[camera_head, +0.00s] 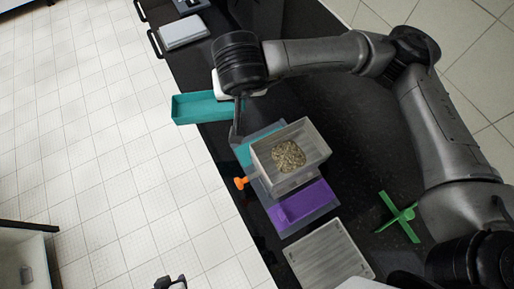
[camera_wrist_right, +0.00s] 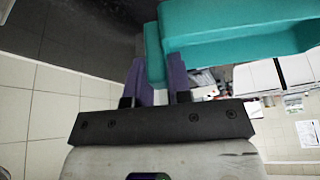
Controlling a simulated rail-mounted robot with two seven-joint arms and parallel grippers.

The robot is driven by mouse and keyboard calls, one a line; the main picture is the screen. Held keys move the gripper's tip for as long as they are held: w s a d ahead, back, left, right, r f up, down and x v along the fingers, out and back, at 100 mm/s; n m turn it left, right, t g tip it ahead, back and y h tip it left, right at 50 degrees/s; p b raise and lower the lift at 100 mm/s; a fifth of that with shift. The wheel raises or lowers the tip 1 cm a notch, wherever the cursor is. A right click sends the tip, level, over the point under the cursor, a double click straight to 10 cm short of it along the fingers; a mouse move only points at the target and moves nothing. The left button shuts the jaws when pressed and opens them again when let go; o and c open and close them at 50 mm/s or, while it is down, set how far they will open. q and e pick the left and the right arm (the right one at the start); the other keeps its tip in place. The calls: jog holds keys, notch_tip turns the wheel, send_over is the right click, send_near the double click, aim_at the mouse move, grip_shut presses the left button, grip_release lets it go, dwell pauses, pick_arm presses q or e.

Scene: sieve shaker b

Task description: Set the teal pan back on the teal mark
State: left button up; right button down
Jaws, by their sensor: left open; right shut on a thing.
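The teal pan (camera_head: 193,108) is a long open tray at the upper left of the bench, jutting past its edge over the floor. My right gripper (camera_head: 238,104) is shut on its inner end. In the right wrist view the gripper's purple fingers (camera_wrist_right: 157,78) close on a teal tab of the pan (camera_wrist_right: 235,28). A teal patch (camera_head: 243,153), which looks like the teal mark, shows on the grey-blue plate, partly hidden by the box above it. My left gripper (camera_head: 171,282) is open and empty at the bottom edge, over the floor.
A box with grainy material (camera_head: 288,156) stands on the plate, with an orange knob (camera_head: 241,183) beside it. A purple piece (camera_head: 302,207), a grey tray (camera_head: 328,262) and a green cross (camera_head: 398,216) lie nearby. A scale-like device (camera_head: 183,32) stands at the far end.

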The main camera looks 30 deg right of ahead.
jog(key=s+f+m+g+b, duration=0.1)
jog(key=f+m+g+b, duration=0.2)
jog(key=f+m, duration=0.3)
jog(key=s+a+f+m+g+b, duration=0.1)
jog(key=f+m+g+b, duration=0.2)
jog(key=m, duration=1.2)
jog(key=s+f+m+g+y+b, duration=0.1)
jog(key=f+m+g+b, duration=0.2)
jog(key=f+m, duration=0.7)
jog(key=shift+s+a+m+b, duration=0.25)
jog(key=shift+a+m+b, duration=0.15)
jog(key=shift+m, duration=0.1)
pick_arm(q)
notch_tip(320, 180, down, 12)
jog(key=shift+r, duration=0.2)
pick_arm(e)
jog(key=shift+f, duration=0.1)
pick_arm(q)
jog(key=shift+f+b, duration=0.3)
pick_arm(e)
jog(key=shift+f, duration=0.5)
